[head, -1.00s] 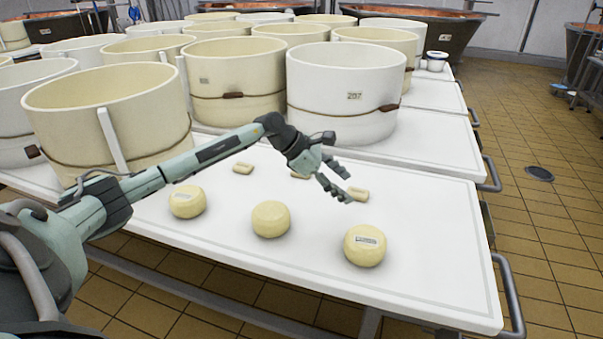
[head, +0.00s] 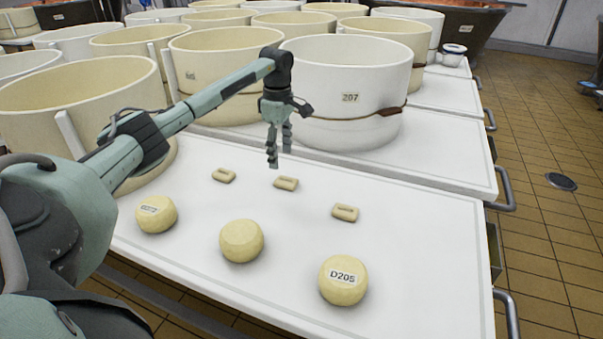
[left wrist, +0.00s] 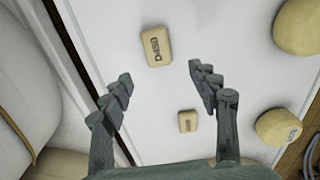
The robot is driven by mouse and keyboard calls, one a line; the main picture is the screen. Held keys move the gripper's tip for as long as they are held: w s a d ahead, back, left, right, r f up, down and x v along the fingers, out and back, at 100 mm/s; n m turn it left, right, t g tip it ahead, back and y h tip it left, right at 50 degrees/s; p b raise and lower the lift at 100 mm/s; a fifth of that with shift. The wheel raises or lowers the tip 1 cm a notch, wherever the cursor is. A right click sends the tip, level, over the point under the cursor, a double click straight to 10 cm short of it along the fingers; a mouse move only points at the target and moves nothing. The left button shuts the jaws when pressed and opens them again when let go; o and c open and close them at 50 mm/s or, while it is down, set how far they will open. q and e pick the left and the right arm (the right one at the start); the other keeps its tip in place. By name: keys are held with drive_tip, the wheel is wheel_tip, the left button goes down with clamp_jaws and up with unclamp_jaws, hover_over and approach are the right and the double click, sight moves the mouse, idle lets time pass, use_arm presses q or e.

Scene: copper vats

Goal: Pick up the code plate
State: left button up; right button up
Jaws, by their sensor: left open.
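Several small things lie on the white table. Three tan code plates sit in a row: a left one (head: 224,175), a middle one (head: 286,183) and a right one (head: 344,212). In the left wrist view a plate marked D450 (left wrist: 157,46) lies beyond my fingertips, seemingly the middle one; a smaller-looking plate (left wrist: 187,121) shows lower between the fingers. My left gripper (head: 279,157) points down above the table, near the middle plate's far side. It is open and empty, also in the left wrist view (left wrist: 161,84). My right gripper is not in view.
Three round cheeses line the near side: a labelled left one (head: 156,214), a plain middle one (head: 241,241) and one labelled D205 (head: 343,280). A white vat marked 207 (head: 345,110) and cream vats stand behind.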

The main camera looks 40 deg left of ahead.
sight(284, 180)
use_arm(q)
drive_tip(key=shift+w+f, duration=0.15)
drive_tip(key=shift+w, duration=0.25)
drive_tip(key=shift+f, duration=0.3)
drive_tip(key=shift+s+f, duration=0.15)
drive_tip(key=shift+f, duration=0.65)
drive_tip(key=f, duration=0.5)
drive_tip(key=shift+d+f, duration=0.1)
drive_tip(key=shift+d, duration=0.2)
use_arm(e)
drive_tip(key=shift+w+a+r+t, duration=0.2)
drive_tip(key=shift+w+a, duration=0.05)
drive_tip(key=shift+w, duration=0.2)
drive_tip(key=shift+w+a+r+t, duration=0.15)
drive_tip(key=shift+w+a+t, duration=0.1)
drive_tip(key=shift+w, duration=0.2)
use_arm(q)
drive_tip(key=shift+c, duration=0.4)
drive_tip(key=c, duration=1.2)
drive_tip(key=shift+o, duration=0.2)
